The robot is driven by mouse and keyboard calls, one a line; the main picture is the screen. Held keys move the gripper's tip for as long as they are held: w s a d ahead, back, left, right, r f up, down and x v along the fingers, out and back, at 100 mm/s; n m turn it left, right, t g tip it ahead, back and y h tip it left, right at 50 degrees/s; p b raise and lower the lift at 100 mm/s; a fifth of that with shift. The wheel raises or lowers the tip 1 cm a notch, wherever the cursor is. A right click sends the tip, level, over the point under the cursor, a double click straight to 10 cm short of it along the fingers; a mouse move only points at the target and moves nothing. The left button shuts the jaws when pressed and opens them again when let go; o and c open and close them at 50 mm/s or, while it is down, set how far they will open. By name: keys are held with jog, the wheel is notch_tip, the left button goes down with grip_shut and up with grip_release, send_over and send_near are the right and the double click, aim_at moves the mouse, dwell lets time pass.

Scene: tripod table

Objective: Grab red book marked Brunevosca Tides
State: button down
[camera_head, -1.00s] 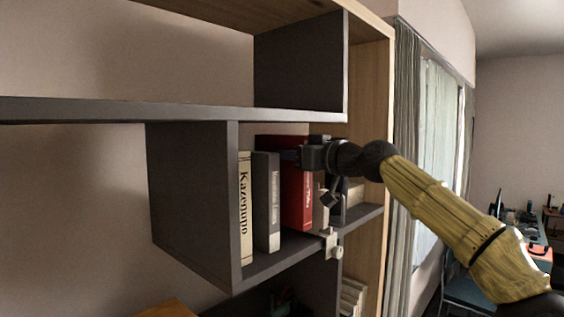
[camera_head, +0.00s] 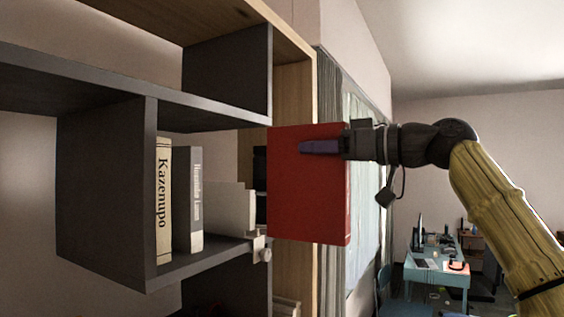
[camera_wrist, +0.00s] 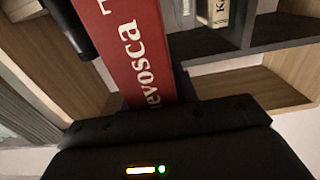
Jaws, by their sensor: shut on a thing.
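The red book (camera_head: 308,200) is upright in the head view, out in front of the shelf unit and clear of it, with its broad cover showing. My gripper (camera_head: 322,147) is shut on it near the upper part of its outer edge. In the wrist view the red book's spine (camera_wrist: 137,50) shows large white letters reading "evosca", with the rest of the title cut off.
The dark shelf compartment (camera_head: 150,190) holds a cream book marked Kazenupo (camera_head: 163,200) and a grey book (camera_head: 188,200). A small bracket (camera_head: 261,248) sits at the shelf's front edge. A curtained window is behind, and a blue desk (camera_head: 437,274) stands far right.

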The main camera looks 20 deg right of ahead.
jog(key=v, duration=0.5)
jog(key=shift+r, duration=0.1)
jog(key=shift+a, duration=0.1)
